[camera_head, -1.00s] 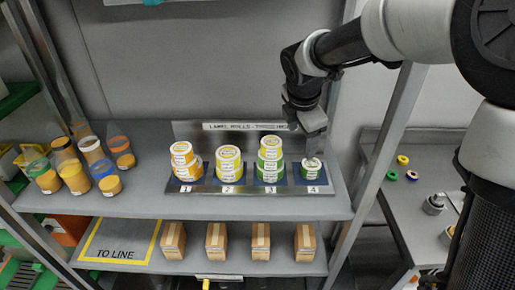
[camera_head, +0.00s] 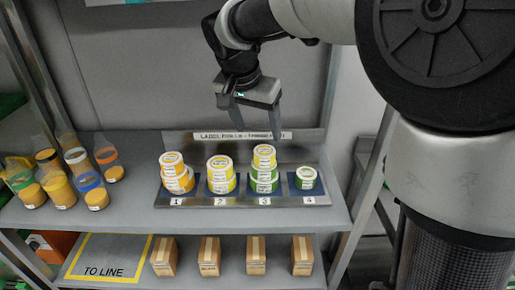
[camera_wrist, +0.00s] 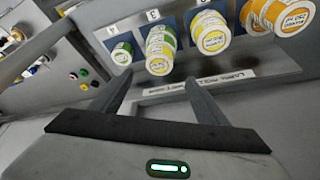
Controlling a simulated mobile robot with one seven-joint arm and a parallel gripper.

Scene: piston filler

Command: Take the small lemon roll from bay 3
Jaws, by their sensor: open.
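The small lemon-yellow roll (camera_head: 264,152) sits on top of the stack in bay 3, above green-edged rolls (camera_head: 264,181). In the wrist view this yellow roll (camera_wrist: 159,64) faces me, just beyond and between the fingertips. My gripper (camera_head: 256,133) is open and empty, pointing down above and behind bay 3, in front of the title strip. In the wrist view its two fingers (camera_wrist: 157,79) are spread apart and appear clear of the rolls. The lower part of the bay 3 stack is partly hidden by its top roll in the wrist view.
Bay 1 (camera_head: 176,202) holds orange-yellow rolls, bay 2 yellow rolls (camera_head: 220,175), bay 4 one small green roll (camera_head: 306,178). Capped jars (camera_head: 58,188) stand at left. Below are small cartons (camera_head: 209,256) and the TO LINE mat (camera_head: 108,276). A shelf post (camera_head: 362,200) rises at right.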

